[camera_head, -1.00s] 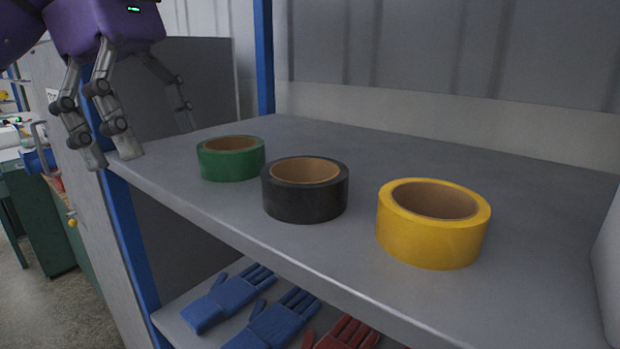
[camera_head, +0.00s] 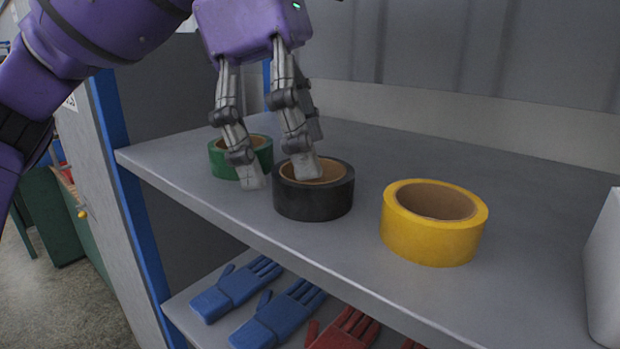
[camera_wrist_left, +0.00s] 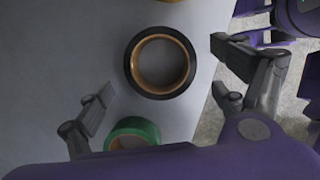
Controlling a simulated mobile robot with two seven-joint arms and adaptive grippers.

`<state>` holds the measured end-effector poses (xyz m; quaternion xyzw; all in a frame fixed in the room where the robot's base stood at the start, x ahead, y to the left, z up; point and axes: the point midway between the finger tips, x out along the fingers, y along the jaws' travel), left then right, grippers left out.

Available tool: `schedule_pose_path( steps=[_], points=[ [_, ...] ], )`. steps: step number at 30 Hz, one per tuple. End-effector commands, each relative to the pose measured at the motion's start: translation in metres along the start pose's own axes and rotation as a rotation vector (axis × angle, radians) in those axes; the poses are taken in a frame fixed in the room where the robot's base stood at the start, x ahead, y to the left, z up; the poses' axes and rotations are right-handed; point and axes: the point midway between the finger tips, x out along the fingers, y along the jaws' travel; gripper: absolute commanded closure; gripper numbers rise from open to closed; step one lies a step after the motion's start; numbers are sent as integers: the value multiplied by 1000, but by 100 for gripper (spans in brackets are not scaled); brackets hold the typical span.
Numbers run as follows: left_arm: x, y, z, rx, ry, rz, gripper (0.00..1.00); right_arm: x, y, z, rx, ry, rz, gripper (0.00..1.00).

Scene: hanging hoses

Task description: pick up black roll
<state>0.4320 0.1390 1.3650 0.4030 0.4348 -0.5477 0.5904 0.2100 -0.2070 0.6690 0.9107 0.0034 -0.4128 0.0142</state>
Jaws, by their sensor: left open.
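The black roll (camera_head: 312,203) lies flat on the upper shelf, between the green roll and the yellow roll. It also shows from above in the left wrist view (camera_wrist_left: 129,66), ahead of the spread fingers. My left gripper (camera_head: 280,178) is open, pointing down in front of the green roll and over the near left part of the black roll. In the head view one finger overlaps the black roll's opening; contact cannot be told. In the left wrist view my left gripper (camera_wrist_left: 160,72) holds nothing. My right gripper is not in view.
The green roll (camera_head: 262,158) stands close to the left fingers, partly hidden by them. The yellow roll (camera_head: 432,240) is to the right. A pale box (camera_head: 606,275) is at the right edge. Blue gloves (camera_head: 270,318) and red gloves (camera_head: 345,330) lie on the lower shelf.

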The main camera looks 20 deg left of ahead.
Motion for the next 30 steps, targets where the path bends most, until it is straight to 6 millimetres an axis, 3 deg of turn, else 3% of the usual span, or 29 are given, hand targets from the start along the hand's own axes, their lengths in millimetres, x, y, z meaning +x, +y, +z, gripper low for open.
schedule_pose_path(
  steps=[1,6,15,27,30],
  points=[
    [0,-2,11,7,2,2,11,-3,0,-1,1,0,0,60],
    [27,0,6,-1,1,-1,11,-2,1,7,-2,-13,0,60],
    [32,0,6,-1,-2,1,11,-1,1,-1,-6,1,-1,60],
    [32,0,6,0,-1,0,61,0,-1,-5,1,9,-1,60],
    [31,0,6,0,-2,1,61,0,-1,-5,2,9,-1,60]
  ],
)
